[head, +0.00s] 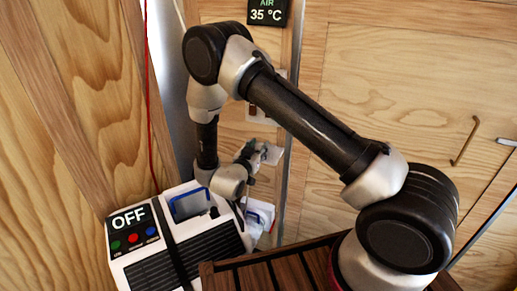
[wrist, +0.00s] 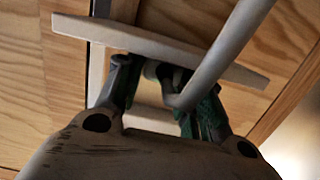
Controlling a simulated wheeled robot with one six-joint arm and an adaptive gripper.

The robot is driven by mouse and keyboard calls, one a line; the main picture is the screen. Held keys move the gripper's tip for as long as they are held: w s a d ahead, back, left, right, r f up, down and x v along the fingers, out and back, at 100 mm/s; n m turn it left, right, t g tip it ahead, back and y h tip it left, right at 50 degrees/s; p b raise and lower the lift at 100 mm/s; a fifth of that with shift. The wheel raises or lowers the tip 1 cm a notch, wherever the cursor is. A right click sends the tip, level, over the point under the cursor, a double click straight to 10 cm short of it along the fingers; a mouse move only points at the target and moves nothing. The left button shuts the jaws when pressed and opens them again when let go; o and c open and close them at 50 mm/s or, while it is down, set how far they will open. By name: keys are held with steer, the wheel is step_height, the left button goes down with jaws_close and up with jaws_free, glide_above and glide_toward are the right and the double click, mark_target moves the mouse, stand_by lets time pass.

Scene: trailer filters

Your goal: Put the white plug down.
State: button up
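My gripper (wrist: 165,95) is shut on the white plug (wrist: 165,74), which shows pale grey between the green finger pads in the wrist view. A thick pale cable (wrist: 225,50) runs from the plug to the upper right. A flat pale plate (wrist: 110,36) lies just beyond the fingertips; I cannot tell if the plug touches it. In the head view my gripper (head: 258,158) is above and behind the white unit, near the back wall. The plug cannot be told apart clearly there.
The white unit (head: 128,267) shows OFF and has coloured buttons and a black grille. A blue-edged panel (head: 190,204) stands in its top; another blue-and-white piece (head: 262,212) is at its right. A slatted wooden top (head: 285,270) is in front. A red cord (head: 147,90) hangs at left.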

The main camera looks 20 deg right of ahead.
steer(key=shift+o, duration=0.2)
steer(key=shift+f, duration=0.2)
steer(key=shift+r, duration=0.35)
steer(key=r+v, duration=0.1)
steer(key=v, duration=1.1)
steer(key=w+r+g+y, duration=0.1)
steer(key=w+r+y, duration=0.6)
steer(key=w+r, duration=0.15)
step_height(320, 180, up, 10)
steer(key=s+d+n+g+y, duration=0.1)
steer(key=d+n+g+y, duration=0.15)
steer(key=y, duration=0.25)
steer(key=s+d+r+n+g+y, duration=0.1)
steer(key=s+d+r+n, duration=0.1)
steer(key=s+d+r, duration=0.3)
steer(key=s+d+r+n+g, duration=0.1)
steer(key=s+d+r+n, duration=0.15)
steer(key=s, duration=0.45)
steer(key=s+d+g+h, duration=0.1)
steer(key=s+d+g, duration=0.1)
steer(key=s+d, duration=0.4)
steer(key=s+d+r+g+h, duration=0.1)
steer(key=s+d, duration=0.6)
steer(key=s, duration=0.7)
steer(key=shift+r+g+h, duration=0.15)
steer(key=shift+g+h, duration=0.2)
steer(key=shift+h, duration=0.25)
